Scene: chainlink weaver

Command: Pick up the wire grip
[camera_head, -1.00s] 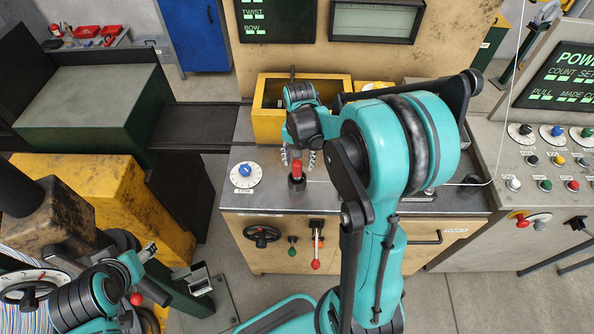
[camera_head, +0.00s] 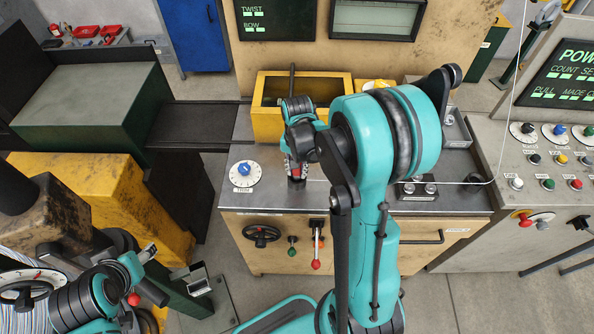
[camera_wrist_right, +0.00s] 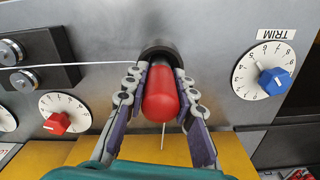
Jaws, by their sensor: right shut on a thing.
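The wire grip is a red rounded handle (camera_wrist_right: 161,95) with a black collar (camera_wrist_right: 158,50), on the grey bench top. In the wrist view my right gripper (camera_wrist_right: 161,104) is shut on it, one finger against each side of the red part. In the head view the right gripper (camera_head: 295,170) is at the grip, which is mostly hidden by the fingers. My left arm (camera_head: 95,290) is at the lower left; its finger opening cannot be made out.
A white trim dial with blue knob (camera_head: 245,172) lies left of the grip. A yellow bin (camera_head: 268,122) stands behind it. A thin white wire (camera_wrist_right: 80,65) runs from metal rollers (camera_wrist_right: 14,65) toward the grip. A control panel (camera_head: 550,190) is at the right.

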